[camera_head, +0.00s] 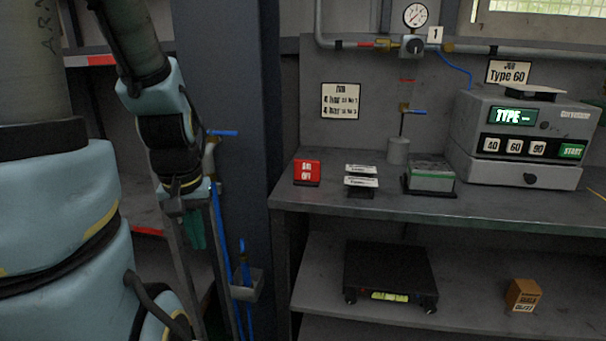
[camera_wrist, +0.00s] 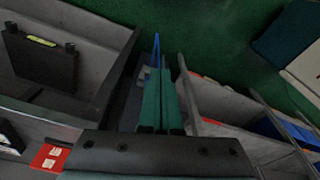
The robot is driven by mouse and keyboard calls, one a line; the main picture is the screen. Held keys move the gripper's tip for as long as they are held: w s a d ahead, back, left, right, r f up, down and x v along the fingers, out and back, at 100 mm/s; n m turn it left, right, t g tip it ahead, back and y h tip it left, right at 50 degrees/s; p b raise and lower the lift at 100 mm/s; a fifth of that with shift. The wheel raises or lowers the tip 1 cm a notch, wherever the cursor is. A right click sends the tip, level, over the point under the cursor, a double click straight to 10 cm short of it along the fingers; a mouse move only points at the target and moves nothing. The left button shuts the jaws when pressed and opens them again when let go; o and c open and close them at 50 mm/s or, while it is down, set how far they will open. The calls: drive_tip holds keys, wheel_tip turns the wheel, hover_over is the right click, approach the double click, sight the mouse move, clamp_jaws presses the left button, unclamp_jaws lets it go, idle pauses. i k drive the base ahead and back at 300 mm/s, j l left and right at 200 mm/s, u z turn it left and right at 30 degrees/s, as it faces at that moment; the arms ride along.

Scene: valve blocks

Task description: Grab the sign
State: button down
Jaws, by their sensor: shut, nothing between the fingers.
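A small red sign (camera_head: 306,172) with white lettering that seems to read "AIR OFF" stands upright on the left front part of the workbench. It also shows in the wrist view (camera_wrist: 49,158) at the lower left, partly cut off by my gripper body. My gripper (camera_wrist: 160,78) has green fingers that are together, with nothing between them. In the head view my gripper (camera_head: 195,232) points down, left of the bench and lower than its top, apart from the sign.
The grey bench (camera_head: 440,206) also carries small labelled plates (camera_head: 361,178), a grey-green block (camera_head: 431,176) and a machine (camera_head: 520,135). A black box (camera_head: 391,275) and a brown box (camera_head: 523,295) are on the shelf below. A dark column (camera_head: 228,100) and blue-handled pipework (camera_head: 246,280) stand near my gripper.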

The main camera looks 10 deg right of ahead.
sight(307, 172)
drive_tip(key=l+u, duration=0.2)
drive_tip(key=u, duration=0.25)
drive_tip(key=l+u, duration=0.2)
drive_tip(key=u, duration=0.25)
drive_tip(key=k+l+u, duration=0.1)
drive_tip(key=u, duration=0.35)
drive_tip(key=k+l+u, duration=0.15)
drive_tip(key=u, duration=0.3)
drive_tip(key=k+l+u, duration=0.15)
drive_tip(key=k+l, duration=0.15)
drive_tip(key=k, duration=0.15)
drive_tip(key=k+l+u, duration=0.15)
drive_tip(key=k+l, duration=0.15)
drive_tip(key=k, duration=0.15)
drive_tip(key=k+l+u, duration=0.2)
drive_tip(key=k, duration=0.25)
